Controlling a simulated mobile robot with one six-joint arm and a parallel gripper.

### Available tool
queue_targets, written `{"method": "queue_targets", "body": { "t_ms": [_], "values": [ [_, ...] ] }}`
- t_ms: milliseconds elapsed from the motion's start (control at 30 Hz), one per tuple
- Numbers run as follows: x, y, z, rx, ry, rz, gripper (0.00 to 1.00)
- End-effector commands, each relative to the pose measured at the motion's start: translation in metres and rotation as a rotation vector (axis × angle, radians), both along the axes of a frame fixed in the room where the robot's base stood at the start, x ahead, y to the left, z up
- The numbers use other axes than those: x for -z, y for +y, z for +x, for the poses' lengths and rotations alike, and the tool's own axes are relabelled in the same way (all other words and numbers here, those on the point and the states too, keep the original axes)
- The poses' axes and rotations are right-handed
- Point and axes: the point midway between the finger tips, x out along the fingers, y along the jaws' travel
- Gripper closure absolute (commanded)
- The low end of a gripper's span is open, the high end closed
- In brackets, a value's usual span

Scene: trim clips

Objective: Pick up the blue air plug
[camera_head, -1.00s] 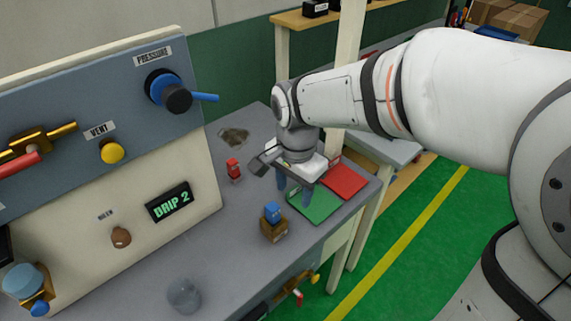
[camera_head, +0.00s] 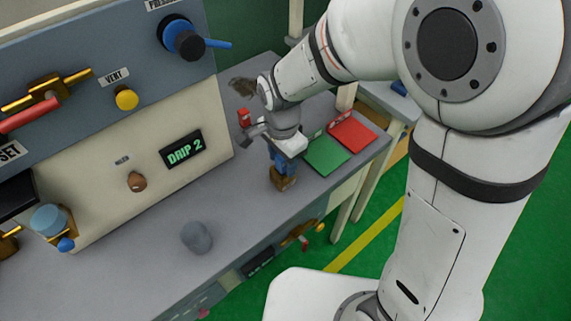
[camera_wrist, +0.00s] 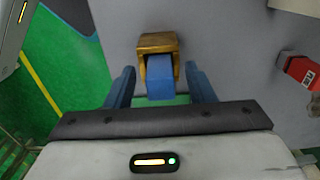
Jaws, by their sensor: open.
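The blue air plug (camera_wrist: 160,78) shows in the wrist view as a blue block in front of a brass-brown socket block (camera_wrist: 158,43). My gripper (camera_wrist: 160,86) is open. Its two blue fingers stand left and right of the plug, with a gap on each side. In the head view my gripper (camera_head: 281,162) is right over the brown block (camera_head: 284,183), on the grey bench. There the blue fingers and the plug overlap, and I cannot tell them apart.
A red plug (camera_head: 244,118) stands behind my gripper; it also shows in the wrist view (camera_wrist: 301,70). Green (camera_head: 326,155) and red (camera_head: 352,132) mats lie to the right. A grey cup (camera_head: 196,237) stands nearer. The upright panel (camera_head: 150,165) bounds the left.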

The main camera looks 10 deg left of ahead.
Motion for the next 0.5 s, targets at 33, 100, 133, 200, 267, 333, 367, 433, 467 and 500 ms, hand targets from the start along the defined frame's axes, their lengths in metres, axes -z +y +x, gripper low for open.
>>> {"method": "queue_targets", "body": {
  "t_ms": [33, 100, 133, 200, 267, 333, 367, 433, 467, 500],
  "values": [
    [-0.0001, -0.0001, 0.0001, 0.0, 0.0, 0.0, 0.51],
    [-0.0002, -0.0001, 0.0002, 0.0, 0.0, 0.0, 0.53],
    [-0.0002, -0.0001, 0.0002, 0.0, 0.0, 0.0, 0.55],
    [-0.0003, -0.0003, 0.0002, 0.0, 0.0, 0.0, 0.61],
    [-0.0003, -0.0003, 0.0002, 0.0, 0.0, 0.0, 0.66],
    [-0.0003, -0.0003, 0.0002, 0.001, 0.0, 0.0, 0.71],
    [-0.0004, -0.0004, 0.0003, 0.001, 0.0, 0.0, 0.74],
    [-0.0004, -0.0004, 0.0003, 0.001, 0.0, 0.0, 0.8],
    [-0.0004, -0.0005, 0.0003, 0.001, 0.0, 0.0, 0.82],
    [-0.0004, -0.0005, 0.0003, 0.001, 0.0, 0.0, 0.85]
  ]
}}
